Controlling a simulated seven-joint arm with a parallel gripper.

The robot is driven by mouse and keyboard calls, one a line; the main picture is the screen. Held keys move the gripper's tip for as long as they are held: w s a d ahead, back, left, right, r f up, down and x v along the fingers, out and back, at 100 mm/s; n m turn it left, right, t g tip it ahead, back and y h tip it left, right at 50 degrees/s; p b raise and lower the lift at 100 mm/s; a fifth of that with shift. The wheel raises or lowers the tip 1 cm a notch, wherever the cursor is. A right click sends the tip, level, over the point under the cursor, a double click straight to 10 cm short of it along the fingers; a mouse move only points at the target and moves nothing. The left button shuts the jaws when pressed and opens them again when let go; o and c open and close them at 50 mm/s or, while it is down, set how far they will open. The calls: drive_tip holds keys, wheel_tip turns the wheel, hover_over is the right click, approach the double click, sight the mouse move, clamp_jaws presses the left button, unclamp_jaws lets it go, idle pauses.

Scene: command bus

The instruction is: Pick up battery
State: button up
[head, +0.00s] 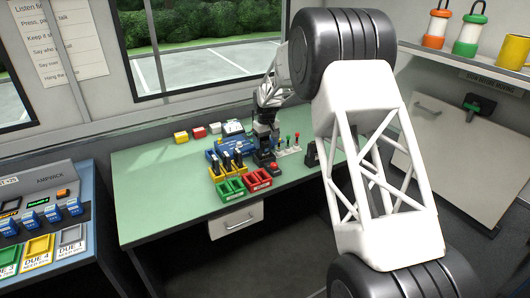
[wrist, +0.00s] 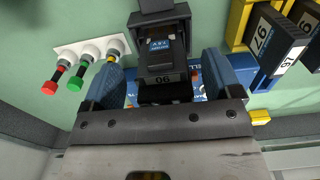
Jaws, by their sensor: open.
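A black battery (wrist: 166,54) with a blue label and a number on its end shows in the wrist view, between the two blue-grey fingers of my gripper (wrist: 160,68). The fingers are apart, with a gap visible on each side of the battery. In the head view my gripper (head: 265,142) is low over the green table, and the battery between its fingers cannot be made out. More black batteries with white number labels (wrist: 277,42) stand in a yellow holder (wrist: 238,22) at the right of the wrist view. They also show in the head view (head: 227,162).
Green (head: 231,186) and red (head: 258,180) trays lie on the table's (head: 150,175) front part. A white strip with coloured knobs (wrist: 90,52) is close left in the wrist view. The table's left part is clear.

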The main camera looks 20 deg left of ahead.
drive_tip(key=shift+f, duration=0.25)
drive_tip(key=shift+c, duration=0.5)
drive_tip(key=c, duration=1.2)
